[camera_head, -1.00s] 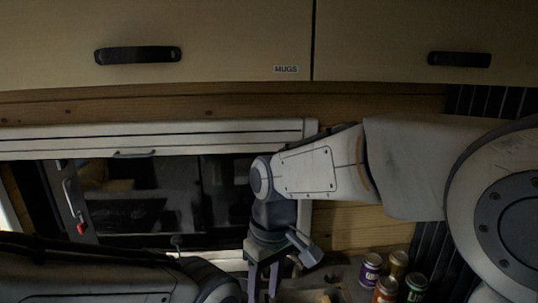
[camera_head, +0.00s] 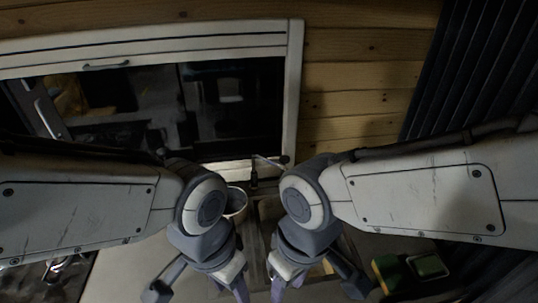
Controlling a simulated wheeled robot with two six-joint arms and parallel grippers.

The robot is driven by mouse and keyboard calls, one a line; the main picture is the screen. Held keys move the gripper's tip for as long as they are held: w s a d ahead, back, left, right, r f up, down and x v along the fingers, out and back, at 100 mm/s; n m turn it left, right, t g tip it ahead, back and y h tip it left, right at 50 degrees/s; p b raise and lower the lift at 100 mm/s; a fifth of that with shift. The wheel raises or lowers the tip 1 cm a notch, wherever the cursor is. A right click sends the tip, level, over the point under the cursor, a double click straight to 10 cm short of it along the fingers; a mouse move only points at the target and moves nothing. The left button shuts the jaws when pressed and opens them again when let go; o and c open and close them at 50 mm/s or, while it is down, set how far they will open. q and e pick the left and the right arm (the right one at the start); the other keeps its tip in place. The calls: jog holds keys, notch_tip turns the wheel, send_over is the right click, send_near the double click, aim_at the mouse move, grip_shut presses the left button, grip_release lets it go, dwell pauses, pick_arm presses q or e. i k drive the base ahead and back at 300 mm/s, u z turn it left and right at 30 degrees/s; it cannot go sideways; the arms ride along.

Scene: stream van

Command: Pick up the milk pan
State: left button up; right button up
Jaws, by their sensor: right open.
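My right gripper (camera_head: 316,284) points down at the bottom centre, its two fingers spread and nothing seen between them. My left gripper (camera_head: 200,286) hangs beside it on the left, also with its fingers spread. A pale round vessel (camera_head: 237,202), possibly the milk pan, shows only in part behind my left wrist. Its rim faces up, but I cannot tell its full shape or whether it has a handle. It is beyond both grippers, and neither is seen touching it.
A green and yellow item (camera_head: 425,264) lies at the lower right. Shiny metal (camera_head: 58,268) shows at the lower left. A dark curtain (camera_head: 475,75) hangs at right.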

aim_at(238, 217)
jog(key=u, duration=0.2)
jog(key=k, duration=0.5)
jog(key=z, duration=1.65)
jog(key=k, duration=1.15)
jog(key=u, duration=2.05)
jog(key=i, duration=0.5)
jog(key=u, duration=0.05)
